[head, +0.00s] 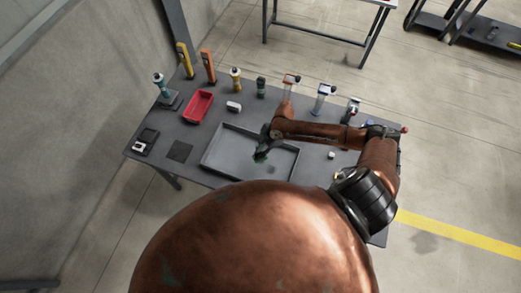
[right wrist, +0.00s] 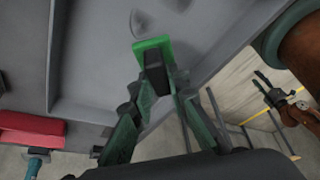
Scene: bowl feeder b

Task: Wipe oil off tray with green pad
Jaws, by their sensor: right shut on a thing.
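The grey tray (head: 222,160) lies on the dark table. In the right wrist view its floor (right wrist: 90,55) carries dark curved smears of oil (right wrist: 137,22). My right gripper (head: 262,154) is over the middle of the tray. In the right wrist view, the right gripper (right wrist: 153,72) is shut on the green pad (right wrist: 146,44), which is against or just over the tray floor near the smears; I cannot tell if it touches. Part of my left arm, with small dark fingers of my left gripper (right wrist: 264,86), shows at the right of that view.
A red bin (head: 198,106) stands behind the tray's left end, with a small white object (head: 234,106) beside it. Several bottles and tools line the table's back edge. A dark square mat (head: 179,151) lies left of the tray.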

